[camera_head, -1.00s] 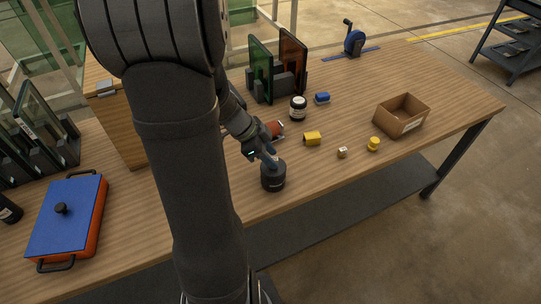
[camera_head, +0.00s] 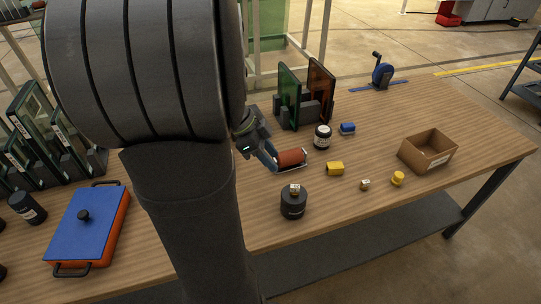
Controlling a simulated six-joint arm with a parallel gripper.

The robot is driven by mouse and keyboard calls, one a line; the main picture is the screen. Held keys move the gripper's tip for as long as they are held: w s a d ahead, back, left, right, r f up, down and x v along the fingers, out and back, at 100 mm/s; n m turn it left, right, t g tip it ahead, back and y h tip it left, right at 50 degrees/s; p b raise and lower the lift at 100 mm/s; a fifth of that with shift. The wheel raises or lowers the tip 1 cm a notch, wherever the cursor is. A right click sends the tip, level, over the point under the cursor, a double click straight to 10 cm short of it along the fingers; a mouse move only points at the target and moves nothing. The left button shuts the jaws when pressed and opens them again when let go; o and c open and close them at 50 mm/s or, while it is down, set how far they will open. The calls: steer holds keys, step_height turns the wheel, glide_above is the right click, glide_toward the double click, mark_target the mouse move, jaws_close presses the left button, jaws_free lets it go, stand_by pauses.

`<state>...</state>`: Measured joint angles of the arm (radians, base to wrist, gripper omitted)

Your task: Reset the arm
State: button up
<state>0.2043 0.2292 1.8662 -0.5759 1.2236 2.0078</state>
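My arm fills the left middle of the head view. My gripper (camera_head: 268,156) shows past its right edge, raised above the table near the red roller (camera_head: 291,157). I cannot tell whether its fingers are apart, and I see nothing held between them. A black round weight (camera_head: 293,206) stands near the table's front edge, with a small pale block (camera_head: 295,188) on its top. The gripper is apart from both, behind and to the left of them.
On the wooden table (camera_head: 345,210) are a yellow block (camera_head: 335,168), a small pale cube (camera_head: 365,184), a yellow knob (camera_head: 398,178), a black jar (camera_head: 323,136), a blue block (camera_head: 348,128) and an open cardboard box (camera_head: 427,152). A blue-lidded orange case (camera_head: 88,228) lies left.

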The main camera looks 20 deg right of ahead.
mark_target(295, 186)
steer(key=shift+f, duration=0.1)
steer(key=x, duration=1.2)
steer(key=shift+f, duration=0.15)
step_height(295, 186, up, 3)
steer(key=shift+f, duration=0.15)
steer(key=shift+r, duration=0.65)
